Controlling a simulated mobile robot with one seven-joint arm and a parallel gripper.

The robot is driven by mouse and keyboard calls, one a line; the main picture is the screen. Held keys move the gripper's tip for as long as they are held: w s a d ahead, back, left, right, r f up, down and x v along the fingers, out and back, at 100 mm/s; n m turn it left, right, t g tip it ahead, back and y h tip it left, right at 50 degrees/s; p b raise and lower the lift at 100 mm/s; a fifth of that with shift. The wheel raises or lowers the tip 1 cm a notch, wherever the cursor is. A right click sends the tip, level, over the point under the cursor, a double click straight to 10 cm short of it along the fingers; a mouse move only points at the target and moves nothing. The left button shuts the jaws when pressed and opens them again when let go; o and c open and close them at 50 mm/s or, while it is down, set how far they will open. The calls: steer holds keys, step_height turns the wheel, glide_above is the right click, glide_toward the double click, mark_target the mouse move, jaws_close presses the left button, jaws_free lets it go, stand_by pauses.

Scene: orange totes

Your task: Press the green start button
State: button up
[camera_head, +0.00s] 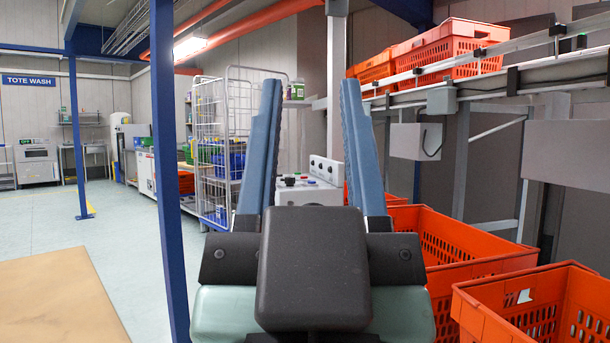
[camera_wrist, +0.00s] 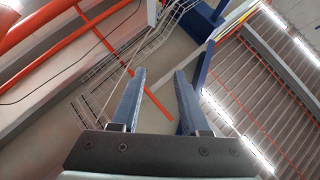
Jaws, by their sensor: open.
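My gripper (camera_head: 310,82) stands upright in the middle of the head view, its two long blue fingers spread wide with nothing between them. A light grey control box (camera_head: 322,172) shows beyond it, in the gap between the fingers. Small knobs and buttons sit on the box, dark and red ones among them. They are too small, and partly covered by my gripper, for me to pick out the green button surely. In the wrist view my gripper (camera_wrist: 159,72) is open and points up at the ceiling; the control box is not in that view.
Orange totes (camera_head: 460,254) stand at the right, close to my arm. A conveyor rail (camera_head: 490,67) with more totes runs above them. A blue post (camera_head: 168,190) and a wire cage trolley (camera_head: 224,140) stand at the left. The floor (camera_head: 125,225) beyond the post is partly clear.

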jaws_close()
stand_by(1.7)
